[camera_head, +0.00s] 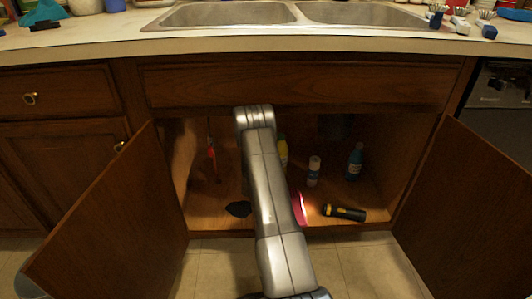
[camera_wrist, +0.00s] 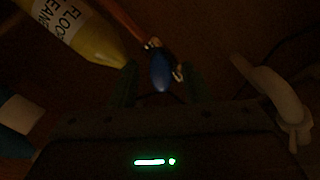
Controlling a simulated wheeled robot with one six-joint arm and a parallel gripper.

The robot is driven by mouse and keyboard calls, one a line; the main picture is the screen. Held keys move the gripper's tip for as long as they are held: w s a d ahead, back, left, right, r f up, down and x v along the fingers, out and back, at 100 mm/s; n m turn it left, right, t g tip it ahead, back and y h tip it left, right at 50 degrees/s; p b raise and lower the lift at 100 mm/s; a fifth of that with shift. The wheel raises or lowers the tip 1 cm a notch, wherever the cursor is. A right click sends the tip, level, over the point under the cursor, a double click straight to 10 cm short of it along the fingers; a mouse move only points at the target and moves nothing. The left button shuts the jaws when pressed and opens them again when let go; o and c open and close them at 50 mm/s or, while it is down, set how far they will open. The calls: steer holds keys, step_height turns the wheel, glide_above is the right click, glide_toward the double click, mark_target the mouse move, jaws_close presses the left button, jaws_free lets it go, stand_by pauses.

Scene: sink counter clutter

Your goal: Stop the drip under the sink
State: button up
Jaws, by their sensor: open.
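In the wrist view a blue oval valve handle (camera_wrist: 162,72) sits on a metal fitting at the end of a copper-coloured pipe (camera_wrist: 122,20). My gripper (camera_wrist: 162,80) is open, with its dark fingers to the left and right of the blue handle. Whether they touch it cannot be told in the dim light. In the head view my arm reaches into the open cabinet under the sink (camera_head: 225,14), and my gripper and the valve are hidden there. No drip or water can be made out.
A yellow floor cleaner bottle (camera_wrist: 88,32) stands close by at upper left of the wrist view. A pale curved pipe (camera_wrist: 272,92) is at right. A lit flashlight (camera_head: 345,212), a white bottle (camera_head: 314,172) and a blue bottle (camera_head: 355,162) are in the cabinet. Open doors (camera_head: 115,225) flank it.

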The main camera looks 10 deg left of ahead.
steer(key=shift+w+a, duration=0.15)
steer(key=shift+w, duration=0.35)
jaws_close()
steer(key=shift+m, duration=0.4)
steer(key=m, duration=0.9)
steer(key=shift+m, duration=0.4)
